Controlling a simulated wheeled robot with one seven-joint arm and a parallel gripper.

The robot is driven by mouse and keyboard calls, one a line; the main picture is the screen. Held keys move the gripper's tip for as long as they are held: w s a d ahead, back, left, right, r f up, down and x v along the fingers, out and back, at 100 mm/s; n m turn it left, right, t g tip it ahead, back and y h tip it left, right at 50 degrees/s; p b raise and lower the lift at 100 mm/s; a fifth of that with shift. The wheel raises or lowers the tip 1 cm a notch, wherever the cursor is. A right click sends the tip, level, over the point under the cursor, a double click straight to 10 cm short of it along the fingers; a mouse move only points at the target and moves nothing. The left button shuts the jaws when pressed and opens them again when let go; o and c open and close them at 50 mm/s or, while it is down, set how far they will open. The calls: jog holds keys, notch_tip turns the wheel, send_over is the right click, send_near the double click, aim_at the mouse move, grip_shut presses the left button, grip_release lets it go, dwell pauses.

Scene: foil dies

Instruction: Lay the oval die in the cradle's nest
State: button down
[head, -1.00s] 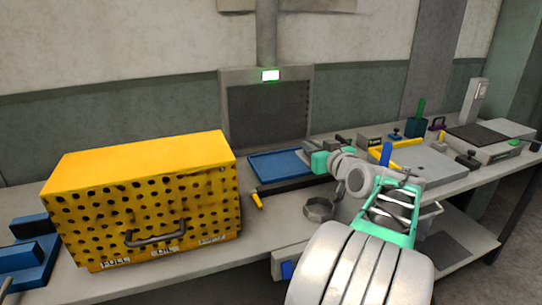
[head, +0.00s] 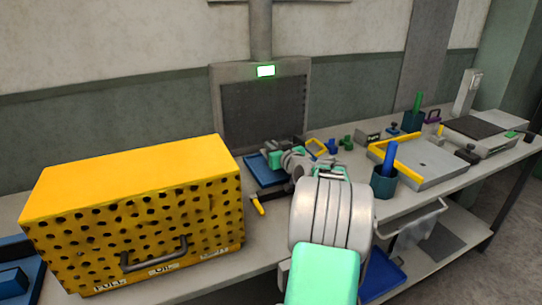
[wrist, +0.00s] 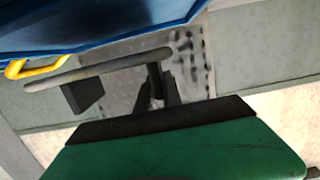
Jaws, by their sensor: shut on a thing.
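My gripper (head: 278,157) is over the blue tray area at the back of the bench, partly hidden by my arm in the head view. In the wrist view its dark fingers (wrist: 120,90) are shut on a thin grey plate (wrist: 115,68), seen nearly edge-on and tilted, which I take to be the oval die. Its oval outline does not show. The die is too small to make out in the head view. I cannot pick out the cradle or its nest with certainty.
A blue tray (head: 256,174) lies under my gripper. A yellow perforated box (head: 140,215) stands at the left. A dark-faced grey panel (head: 265,105) rises behind.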

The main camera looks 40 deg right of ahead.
jog(key=shift+w+f, duration=0.25)
jog(key=shift+w, duration=0.1)
jog(key=shift+d+f, duration=0.1)
jog(key=shift+f, duration=1.65)
jog(key=c, duration=1.9)
grip_release()
jog(key=shift+f, duration=0.15)
jog(key=shift+c, duration=0.2)
jog(key=o, duration=0.5)
jog(key=shift+c, duration=0.2)
